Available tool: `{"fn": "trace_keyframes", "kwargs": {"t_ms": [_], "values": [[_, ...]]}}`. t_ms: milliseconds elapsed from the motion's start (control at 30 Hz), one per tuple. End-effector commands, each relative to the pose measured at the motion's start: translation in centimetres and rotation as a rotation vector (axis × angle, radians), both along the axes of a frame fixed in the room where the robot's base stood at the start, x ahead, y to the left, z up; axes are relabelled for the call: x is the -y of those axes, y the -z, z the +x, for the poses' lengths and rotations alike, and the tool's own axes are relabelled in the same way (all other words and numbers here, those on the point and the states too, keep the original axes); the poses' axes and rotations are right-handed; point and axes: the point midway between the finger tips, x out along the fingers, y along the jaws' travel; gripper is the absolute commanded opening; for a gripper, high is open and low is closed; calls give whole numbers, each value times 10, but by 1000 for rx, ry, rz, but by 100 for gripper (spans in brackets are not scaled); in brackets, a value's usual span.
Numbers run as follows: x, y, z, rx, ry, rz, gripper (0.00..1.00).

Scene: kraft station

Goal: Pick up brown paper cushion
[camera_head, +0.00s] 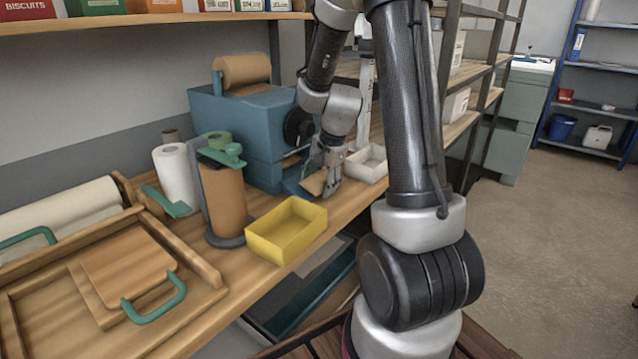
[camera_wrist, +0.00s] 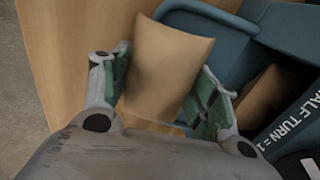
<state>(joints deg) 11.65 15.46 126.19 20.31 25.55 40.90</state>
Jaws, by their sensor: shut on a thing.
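The brown paper cushion (camera_wrist: 165,68) is a tan, pillow-like piece between the two fingers of my gripper (camera_wrist: 163,95) in the wrist view. My gripper is shut on it, with green finger pads at its sides. In the head view the cushion (camera_head: 315,183) shows partly, by my gripper (camera_head: 328,178), at the front of a blue machine (camera_head: 240,140). The fingers hide part of it there. I cannot tell whether the cushion touches the machine's tray (camera_head: 293,188).
A yellow bin (camera_head: 286,232) and a white bin (camera_head: 368,163) stand on the wooden bench near my gripper. A brown paper roll on a stand (camera_head: 224,200) and a white roll (camera_head: 175,178) stand to the left. A shelf (camera_head: 150,20) with boxes hangs above.

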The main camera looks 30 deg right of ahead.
Motion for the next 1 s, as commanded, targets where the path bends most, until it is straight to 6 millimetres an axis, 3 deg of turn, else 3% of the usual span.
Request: {"fn": "trace_keyframes", "kwargs": {"t_ms": [367,733,1000], "values": [[3,-10,-8,3,1,-1,48],[3,-74,-8,3,1,-1,48],[27,-71,-71,1,7,0,48]]}}
